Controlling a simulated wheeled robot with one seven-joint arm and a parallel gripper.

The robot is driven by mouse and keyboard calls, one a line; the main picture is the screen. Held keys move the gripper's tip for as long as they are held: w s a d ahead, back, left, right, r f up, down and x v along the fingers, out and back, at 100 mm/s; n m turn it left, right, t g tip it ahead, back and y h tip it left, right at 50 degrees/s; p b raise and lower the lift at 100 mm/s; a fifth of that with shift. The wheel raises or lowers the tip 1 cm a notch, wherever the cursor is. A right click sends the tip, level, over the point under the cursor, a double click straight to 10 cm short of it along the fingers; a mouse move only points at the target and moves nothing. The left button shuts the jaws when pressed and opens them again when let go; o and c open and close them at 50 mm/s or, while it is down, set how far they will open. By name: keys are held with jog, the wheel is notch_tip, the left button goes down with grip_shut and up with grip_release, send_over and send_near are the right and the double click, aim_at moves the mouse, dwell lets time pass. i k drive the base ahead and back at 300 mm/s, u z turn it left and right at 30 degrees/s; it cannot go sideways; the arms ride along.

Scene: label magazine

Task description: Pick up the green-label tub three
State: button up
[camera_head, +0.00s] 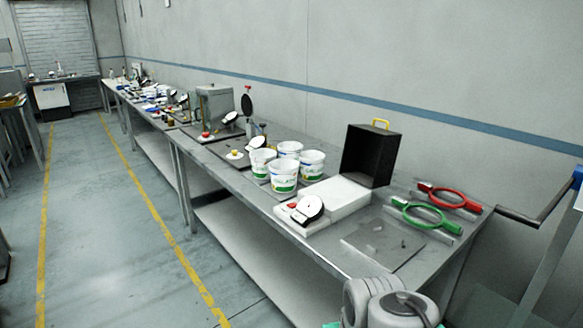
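Several white tubs with green on their labels stand close together on the long grey workbench (240,192). The front tub (284,179) shows its label most clearly. One tub (262,165) is to its left, one tub (312,165) to its right, and one tub (289,149) behind. All are upright and look much alike. I cannot read a number on any of them, so I cannot tell which is tub three. My gripper is not in view; only grey parts of my arm show at the bottom right, well apart from the tubs.
A white block (338,196) and a white device with a round dial (307,210) are right of the tubs. A black box (369,155) stands behind. Green (427,216) and red (449,198) ring-shaped tools lie further right. Free floor (110,230) is at left.

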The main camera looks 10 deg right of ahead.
aim_at(290, 156)
jog(key=u, duration=0.7)
jog(key=i, duration=0.5)
jog(key=u, duration=0.75)
jog(key=i, duration=1.7)
jog(key=z, duration=0.55)
